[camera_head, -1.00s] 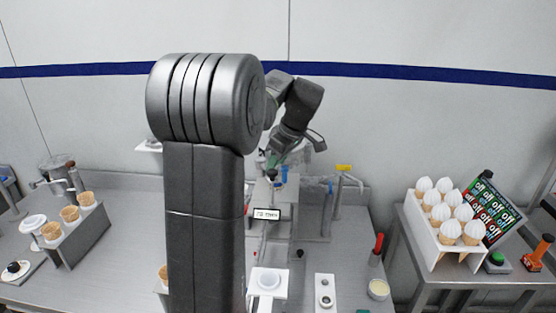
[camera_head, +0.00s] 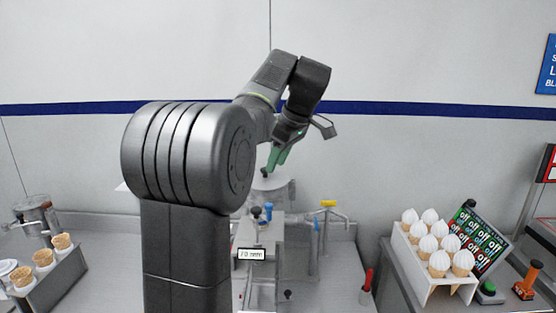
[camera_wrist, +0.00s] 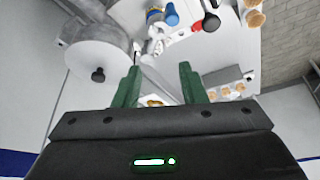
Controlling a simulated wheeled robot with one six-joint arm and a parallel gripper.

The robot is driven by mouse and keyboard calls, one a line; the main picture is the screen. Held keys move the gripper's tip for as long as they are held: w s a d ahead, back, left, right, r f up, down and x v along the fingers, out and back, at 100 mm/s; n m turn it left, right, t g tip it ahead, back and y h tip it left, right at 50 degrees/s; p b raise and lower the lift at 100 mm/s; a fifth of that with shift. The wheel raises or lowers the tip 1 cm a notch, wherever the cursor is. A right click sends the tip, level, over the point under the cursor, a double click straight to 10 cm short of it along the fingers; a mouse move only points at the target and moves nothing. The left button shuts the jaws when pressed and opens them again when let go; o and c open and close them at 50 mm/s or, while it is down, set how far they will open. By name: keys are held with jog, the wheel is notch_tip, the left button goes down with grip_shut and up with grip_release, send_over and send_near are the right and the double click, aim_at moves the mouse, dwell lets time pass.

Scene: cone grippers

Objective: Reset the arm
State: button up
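My gripper (camera_head: 277,157) is up above the back of the metal bench, in front of the wall, with its green fingers pointing down and to the left. In the wrist view my gripper (camera_wrist: 158,88) shows two green fingers standing apart with nothing between them. My dark arm covers the middle left of the head view and hides part of the bench.
Below the gripper stands a machine with a blue knob (camera_head: 268,208) and a small display (camera_head: 251,254). A white rack (camera_head: 404,251) of white-topped cones stands at the right, by a dark sign board (camera_head: 481,240). Another rack (camera_head: 50,281) holds empty cones at the left.

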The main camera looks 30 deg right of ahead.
aim_at(259, 205)
jog(key=shift+f, duration=0.1)
dwell(0.4)
jog(key=p+x, duration=0.1)
jog(key=x, duration=1.2)
jog(key=shift+a+f+p, duration=0.1)
jog(key=shift+f+p, duration=0.1)
jog(key=shift+p, duration=0.1)
jog(key=shift+w+f, duration=0.1)
jog(key=shift+f, duration=0.1)
jog(key=shift+r, duration=0.1)
